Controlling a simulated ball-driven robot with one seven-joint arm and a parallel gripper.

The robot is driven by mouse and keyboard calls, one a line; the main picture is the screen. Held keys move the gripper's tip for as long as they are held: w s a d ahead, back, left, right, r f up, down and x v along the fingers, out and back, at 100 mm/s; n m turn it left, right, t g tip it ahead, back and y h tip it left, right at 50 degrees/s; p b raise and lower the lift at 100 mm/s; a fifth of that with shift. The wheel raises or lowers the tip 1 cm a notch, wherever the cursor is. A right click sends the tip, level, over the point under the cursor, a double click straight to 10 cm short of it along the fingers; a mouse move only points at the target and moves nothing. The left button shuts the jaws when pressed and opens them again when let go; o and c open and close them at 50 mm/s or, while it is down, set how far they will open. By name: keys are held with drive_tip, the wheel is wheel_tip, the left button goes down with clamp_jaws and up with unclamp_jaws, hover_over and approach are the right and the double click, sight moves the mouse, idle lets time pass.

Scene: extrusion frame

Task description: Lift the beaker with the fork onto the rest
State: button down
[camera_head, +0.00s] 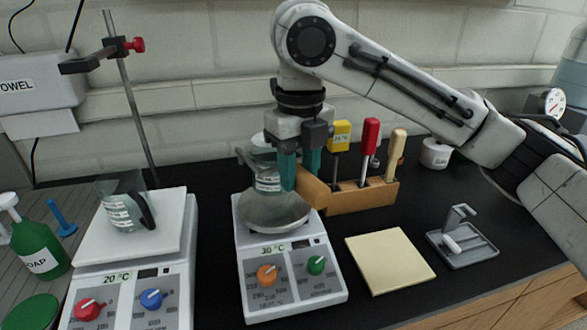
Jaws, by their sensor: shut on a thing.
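A grey bar (243,157) shows left of the beaker and may be a fork prong; the rest of the fork is hidden. A flat cream pad (390,260), possibly the rest, lies empty at right.
Another beaker (128,212) with a black handle stands on the left hotplate (88,240). A wooden tool block (350,198) with several upright tools is close behind my gripper. A grey tray with a hook (462,244) lies right of the pad. A clamp stand (130,90) rises at left.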

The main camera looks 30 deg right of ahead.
drive_tip(key=s+d+p, duration=0.3)
drive_tip(key=s+d, duration=1.3)
drive_tip(key=s, duration=0.3)
idle(3.0)
idle(0.7)
drive_tip(key=shift+f, duration=0.15)
